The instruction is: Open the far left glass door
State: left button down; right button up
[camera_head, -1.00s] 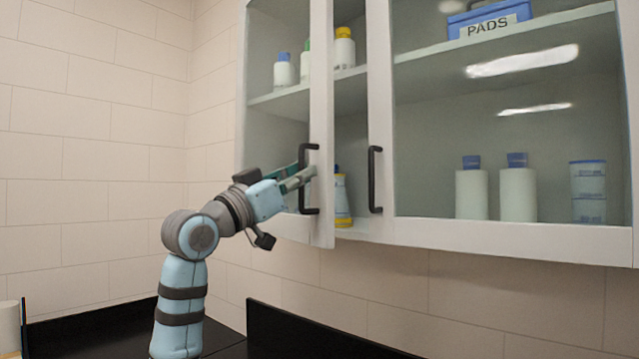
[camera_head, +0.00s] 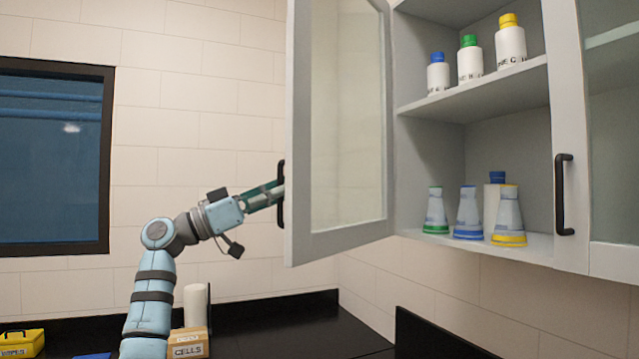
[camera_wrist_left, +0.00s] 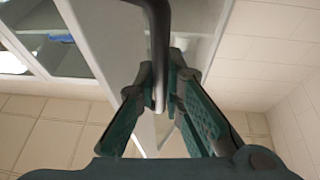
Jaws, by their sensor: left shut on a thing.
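The far left glass door (camera_head: 340,120) of the wall cabinet stands swung wide open, out from the cabinet front, hinged on its right side in the head view. Its black handle (camera_head: 281,194) is on the free edge at the left. My left gripper (camera_head: 277,193) is shut on this handle. In the left wrist view the black handle (camera_wrist_left: 158,50) runs down between the two green fingers (camera_wrist_left: 160,92), which close around it. My right gripper is not in view.
The open cabinet holds bottles (camera_head: 470,60) on the upper shelf and several flasks (camera_head: 468,214) below. The neighbouring door, with its black handle (camera_head: 564,195), is shut. A CELLS box (camera_head: 189,343) and a yellow WIPES box (camera_head: 22,343) are at lower left. A dark window (camera_head: 52,155) is at left.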

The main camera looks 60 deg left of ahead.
pick_arm(q)
jog(key=a, duration=0.1)
jog(key=a+p, duration=0.1)
jog(key=a, duration=0.1)
jog(key=shift+s+a, duration=0.3)
jog(key=shift+s, duration=0.05)
jog(key=c, duration=2)
grip_release()
jog(key=shift+c, duration=0.2)
jog(key=shift+o, duration=0.4)
jog(key=shift+w+d, duration=0.1)
